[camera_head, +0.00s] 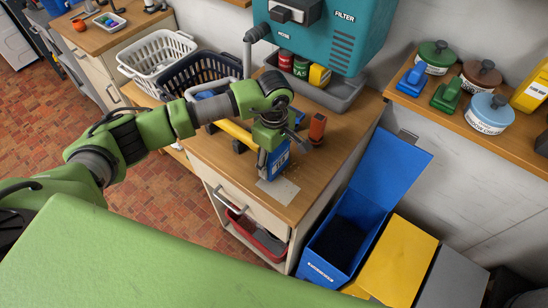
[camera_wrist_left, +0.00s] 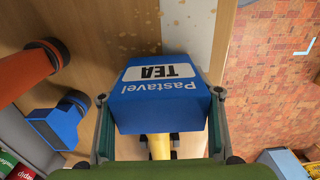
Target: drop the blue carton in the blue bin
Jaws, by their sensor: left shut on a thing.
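The blue carton (camera_head: 278,161), labelled "TEA", is upright at the front part of the wooden counter. My left gripper (camera_head: 272,143) is shut on it from above. In the left wrist view the carton (camera_wrist_left: 160,95) fills the space between the two fingers, one on each side. I cannot tell whether its base touches the counter. The blue bin (camera_head: 324,262) stands on the floor to the right of the counter, with its blue lid (camera_head: 392,170) raised and a dark inside showing. My right gripper is not in view.
A grey mat (camera_head: 277,191) lies on the counter in front of the carton. An orange-brown bottle (camera_head: 317,127) stands close behind it. A yellow-lidded bin (camera_head: 398,263) and a grey one (camera_head: 452,280) stand beside the blue bin. A teal filter machine (camera_head: 335,35) hangs above the counter.

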